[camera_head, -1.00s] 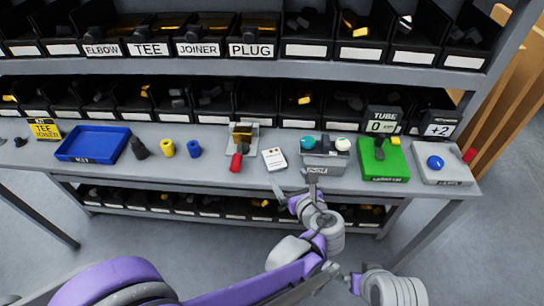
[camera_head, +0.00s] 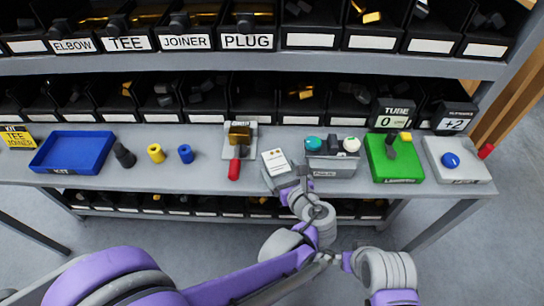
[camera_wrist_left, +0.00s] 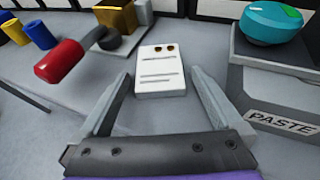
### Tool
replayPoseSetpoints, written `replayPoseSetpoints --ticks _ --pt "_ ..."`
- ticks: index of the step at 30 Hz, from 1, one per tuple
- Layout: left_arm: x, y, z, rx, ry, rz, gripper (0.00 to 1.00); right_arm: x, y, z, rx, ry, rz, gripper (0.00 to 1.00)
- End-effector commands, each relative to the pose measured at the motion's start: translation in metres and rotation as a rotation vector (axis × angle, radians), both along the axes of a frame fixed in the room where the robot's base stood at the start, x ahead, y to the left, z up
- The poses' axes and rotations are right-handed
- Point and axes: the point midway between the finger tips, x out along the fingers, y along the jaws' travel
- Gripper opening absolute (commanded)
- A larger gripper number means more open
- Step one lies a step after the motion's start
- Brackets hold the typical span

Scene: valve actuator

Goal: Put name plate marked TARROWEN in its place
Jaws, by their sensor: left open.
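No plate with a readable TARROWEN mark shows in these views. A small white card (camera_head: 276,160) with two brass-coloured dots and thin lines lies flat on the bench; it also shows in the left wrist view (camera_wrist_left: 160,70), its lines too small to read. My left gripper (camera_head: 286,181) is open at the card's near edge. In the left wrist view its two fingers (camera_wrist_left: 160,88) stand apart on either side of the card's near end, with nothing held.
Left of the card is a brass-coloured block fixture (camera_head: 240,135) with a red handle (camera_head: 234,170). Right of it stands the grey PASTE box (camera_head: 331,166) with a teal knob (camera_head: 313,144). A green base (camera_head: 380,172) and blue KIT tray (camera_head: 72,151) stand farther out.

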Motion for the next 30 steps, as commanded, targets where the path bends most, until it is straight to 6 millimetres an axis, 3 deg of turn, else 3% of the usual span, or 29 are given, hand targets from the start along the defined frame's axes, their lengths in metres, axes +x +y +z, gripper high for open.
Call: replayPoseSetpoints --ticks 4,18,26,30 --pt "0.0 0.0 0.0 0.0 0.0 0.0 1.0 0.0 0.0 0.0 0.0 0.0 0.0 1.0" --pt "0.0 0.0 0.0 -0.001 0.0 0.0 0.15 0.0 0.0 0.0 0.0 0.0 0.0 1.0" --pt "0.0 0.0 0.002 0.0 0.0 0.0 0.13 0.0 0.0 0.001 0.0 0.0 0.0 1.0" --pt "0.0 0.0 0.019 0.0 -0.001 0.0 0.13 0.0 0.0 0.004 0.0 -0.001 0.0 1.0"
